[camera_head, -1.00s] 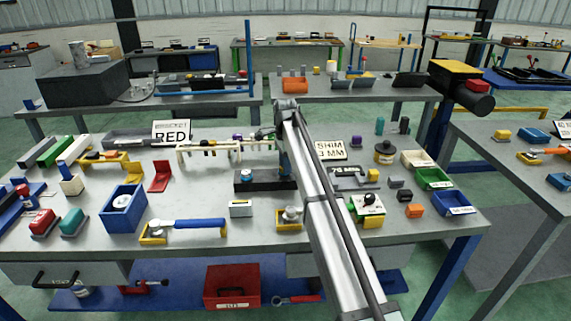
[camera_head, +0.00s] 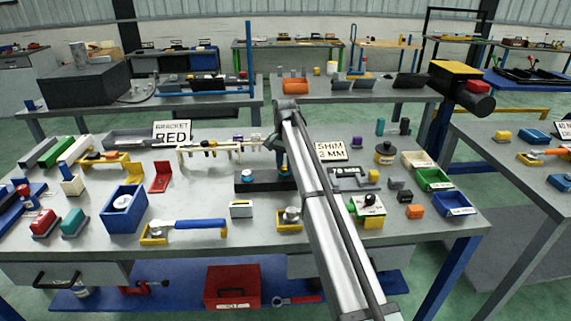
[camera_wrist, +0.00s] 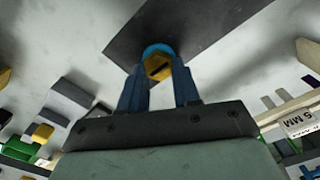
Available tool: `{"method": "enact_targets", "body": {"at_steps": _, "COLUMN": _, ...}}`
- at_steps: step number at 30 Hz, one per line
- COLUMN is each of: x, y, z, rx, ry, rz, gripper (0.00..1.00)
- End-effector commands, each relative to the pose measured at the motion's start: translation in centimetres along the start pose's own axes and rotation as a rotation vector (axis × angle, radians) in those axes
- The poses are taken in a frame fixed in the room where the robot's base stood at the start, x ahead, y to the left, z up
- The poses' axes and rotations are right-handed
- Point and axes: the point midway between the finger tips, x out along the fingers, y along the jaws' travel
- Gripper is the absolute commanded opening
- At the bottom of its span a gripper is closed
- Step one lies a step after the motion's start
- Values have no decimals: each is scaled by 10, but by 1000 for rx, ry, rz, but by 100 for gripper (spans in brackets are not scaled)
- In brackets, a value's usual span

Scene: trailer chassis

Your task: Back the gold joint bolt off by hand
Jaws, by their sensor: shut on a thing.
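The gold joint bolt (camera_wrist: 158,67) shows in the wrist view as a gold head with a dark slot, in front of a bright blue round part (camera_wrist: 156,49). My gripper (camera_wrist: 160,80) has its two dark blue fingers on either side of the bolt head and is shut on it. The blue part stands over a dark flat plate (camera_wrist: 190,22). In the head view my gripper (camera_head: 282,165) is low over the dark block (camera_head: 250,183) in the middle of the bench.
A cream rack (camera_head: 205,149) stands behind and left of the block. A blue bin (camera_head: 124,208), a blue-handled tool (camera_head: 200,224) and a small white box (camera_head: 241,209) lie in front. Bare bench lies between them.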

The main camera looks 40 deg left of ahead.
Motion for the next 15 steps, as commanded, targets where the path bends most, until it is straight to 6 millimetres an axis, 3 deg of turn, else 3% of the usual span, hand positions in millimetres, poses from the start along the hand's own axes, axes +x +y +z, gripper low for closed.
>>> {"method": "enact_targets", "body": {"at_steps": 15, "x": 4, "y": -2, "z": 2, "rx": -491, "ry": -4, "rz": 2, "gripper": 1}}
